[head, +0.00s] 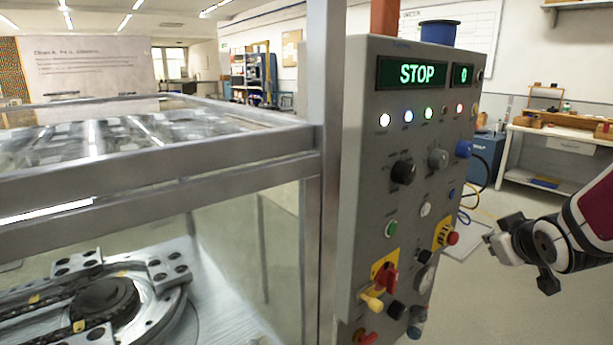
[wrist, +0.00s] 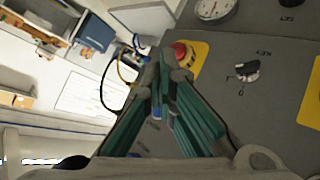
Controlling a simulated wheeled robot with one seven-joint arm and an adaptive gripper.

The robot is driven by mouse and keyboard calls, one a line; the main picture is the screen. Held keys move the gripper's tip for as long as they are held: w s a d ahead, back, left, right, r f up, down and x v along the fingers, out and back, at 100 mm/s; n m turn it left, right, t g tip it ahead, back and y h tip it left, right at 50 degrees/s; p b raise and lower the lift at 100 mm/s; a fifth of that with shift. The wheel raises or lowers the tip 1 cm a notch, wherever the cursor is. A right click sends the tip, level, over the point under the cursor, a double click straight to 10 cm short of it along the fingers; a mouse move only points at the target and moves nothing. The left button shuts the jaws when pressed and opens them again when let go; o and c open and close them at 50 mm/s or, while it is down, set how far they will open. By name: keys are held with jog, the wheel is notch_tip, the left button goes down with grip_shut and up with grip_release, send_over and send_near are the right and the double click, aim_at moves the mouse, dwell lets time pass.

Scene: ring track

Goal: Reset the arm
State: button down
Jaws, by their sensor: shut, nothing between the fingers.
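My gripper (head: 493,243) is at the right of the head view, to the right of the grey control panel (head: 368,215) and apart from it in the picture. In the wrist view my gripper (wrist: 160,65) has its fingers together with nothing between them. A red emergency button (wrist: 182,52) on a yellow plate shows just beyond the fingertips; I cannot tell how close they are. That button also shows in the head view (head: 452,238). The panel's green display (head: 417,73) reads STOP, and the smaller display (head: 463,74) reads 0.
A metal-framed enclosure (head: 150,165) with clear panes stands left of the panel, with a round track mechanism (head: 105,297) inside. A workbench (head: 565,135) stands at the back right.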

jog(key=s+a+r+m+g+y+p, duration=0.1)
jog(key=s+a+r+g, duration=0.1)
jog(key=s+a, duration=0.4)
jog(key=s+a+r+m+g+y+p, duration=0.1)
jog(key=s+a+r, duration=0.3)
jog(key=s, duration=1)
jog(key=s+a+r+g+y+p, duration=0.1)
jog(key=s+a+r+g+p, duration=0.2)
jog(key=s+a, duration=0.5)
jog(key=shift+s+a+m+g, duration=0.3)
jog(key=shift+s+a+m, duration=0.1)
jog(key=shift+s, duration=0.65)
